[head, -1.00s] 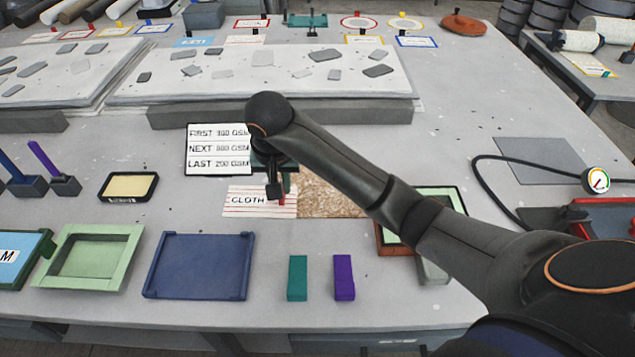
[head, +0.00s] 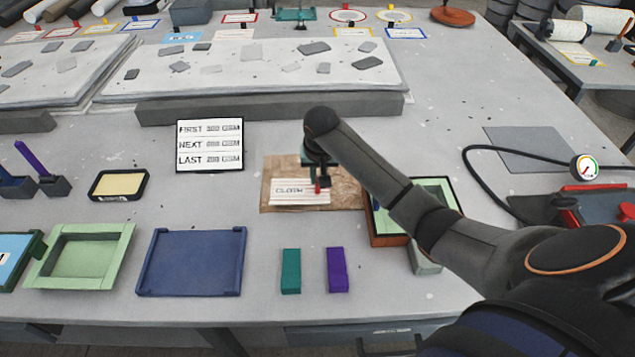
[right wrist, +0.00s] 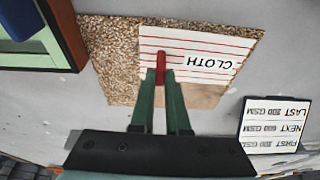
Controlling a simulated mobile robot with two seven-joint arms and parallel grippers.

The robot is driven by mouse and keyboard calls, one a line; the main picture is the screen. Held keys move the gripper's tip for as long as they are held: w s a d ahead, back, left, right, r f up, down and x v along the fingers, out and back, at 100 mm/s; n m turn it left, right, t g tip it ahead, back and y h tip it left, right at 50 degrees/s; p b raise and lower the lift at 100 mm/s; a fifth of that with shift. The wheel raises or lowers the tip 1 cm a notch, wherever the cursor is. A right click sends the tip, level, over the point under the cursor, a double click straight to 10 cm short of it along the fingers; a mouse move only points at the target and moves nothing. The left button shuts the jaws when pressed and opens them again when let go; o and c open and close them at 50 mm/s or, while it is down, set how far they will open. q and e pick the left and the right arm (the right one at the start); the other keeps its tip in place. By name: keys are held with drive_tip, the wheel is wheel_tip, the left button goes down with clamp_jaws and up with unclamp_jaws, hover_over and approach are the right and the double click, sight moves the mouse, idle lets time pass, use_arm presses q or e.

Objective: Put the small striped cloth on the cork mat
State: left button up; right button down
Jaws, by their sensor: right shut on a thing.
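The small striped cloth (head: 285,191) is white with red lines and the word CLOTH. It is over the left part of the cork mat (head: 346,192), within its outline; I cannot tell whether it touches the mat. My right gripper (head: 318,184) is above it, shut on a red tab that moves with the cloth. In the right wrist view the fingertips (right wrist: 160,85) close on the tab at the cloth's (right wrist: 206,42) edge, and bare cork mat (right wrist: 112,62) shows to the left. My left gripper is not in view.
A white card (head: 210,146) with an ordered list lies left of the mat. A wood-framed green tray (head: 384,228) stands close on the right. A teal block (head: 290,271), a purple block (head: 337,270) and a blue tray (head: 192,262) are in front. A grey slab (head: 270,109) is behind.

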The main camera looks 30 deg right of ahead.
wheel_tip(320, 180, down, 2)
drive_tip(key=shift+a+f, duration=0.1)
drive_tip(key=c, duration=0.9)
unclamp_jaws()
drive_tip(key=v, duration=1.2)
